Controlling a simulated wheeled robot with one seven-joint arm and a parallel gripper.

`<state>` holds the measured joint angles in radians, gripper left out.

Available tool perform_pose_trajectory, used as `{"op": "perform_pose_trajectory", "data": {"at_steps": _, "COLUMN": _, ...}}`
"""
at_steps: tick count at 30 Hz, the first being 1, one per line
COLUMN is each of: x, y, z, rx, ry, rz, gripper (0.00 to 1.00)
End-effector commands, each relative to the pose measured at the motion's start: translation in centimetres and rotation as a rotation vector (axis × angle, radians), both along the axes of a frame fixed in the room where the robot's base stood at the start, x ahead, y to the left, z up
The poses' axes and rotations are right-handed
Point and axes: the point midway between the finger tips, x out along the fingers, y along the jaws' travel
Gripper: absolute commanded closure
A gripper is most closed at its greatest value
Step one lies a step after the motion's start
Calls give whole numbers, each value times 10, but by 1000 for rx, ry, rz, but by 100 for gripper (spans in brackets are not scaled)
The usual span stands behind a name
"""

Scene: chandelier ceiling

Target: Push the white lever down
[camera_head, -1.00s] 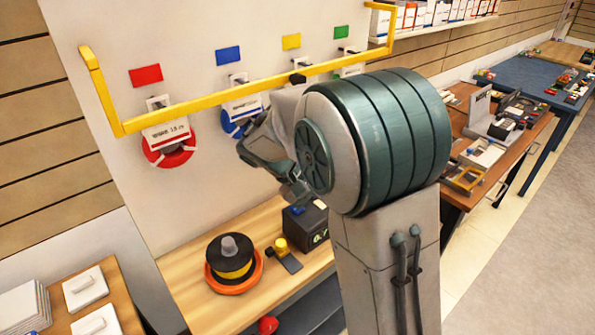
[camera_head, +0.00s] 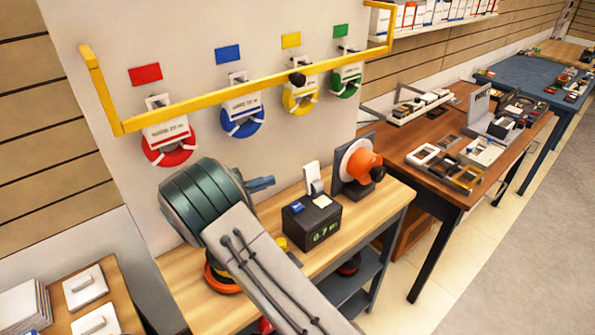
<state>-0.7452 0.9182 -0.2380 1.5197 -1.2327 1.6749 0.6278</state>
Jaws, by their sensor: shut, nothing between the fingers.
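A white lever (camera_head: 313,179) stands upright at the back of a black box (camera_head: 311,222) on the wooden bench. The box has a blue button on top and a green readout on its front. My gripper (camera_head: 263,184) shows only as a narrow grey tip past my arm's big round joint. It is shut and empty, pointing right, to the left of the lever and apart from it in the picture. The rest of my gripper is hidden behind my arm.
An orange reel on a dark stand (camera_head: 358,165) is just right of the lever. A yellow rail (camera_head: 220,97) crosses above the bench, before red, blue, yellow and green coils. My arm covers most of the orange-based reel (camera_head: 222,283) at left.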

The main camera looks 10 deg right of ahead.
Motion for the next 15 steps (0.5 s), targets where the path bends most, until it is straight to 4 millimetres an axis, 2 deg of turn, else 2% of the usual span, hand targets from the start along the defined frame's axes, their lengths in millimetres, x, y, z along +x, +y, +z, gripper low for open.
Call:
{"op": "perform_pose_trajectory", "data": {"at_steps": 11, "x": 1, "y": 3, "z": -1, "rx": -10, "ry": -7, "rz": 8, "gripper": 100}}
{"op": "perform_pose_trajectory", "data": {"at_steps": 15, "x": 2, "y": -1, "z": 0, "rx": -11, "ry": -6, "rz": 7, "gripper": 100}}
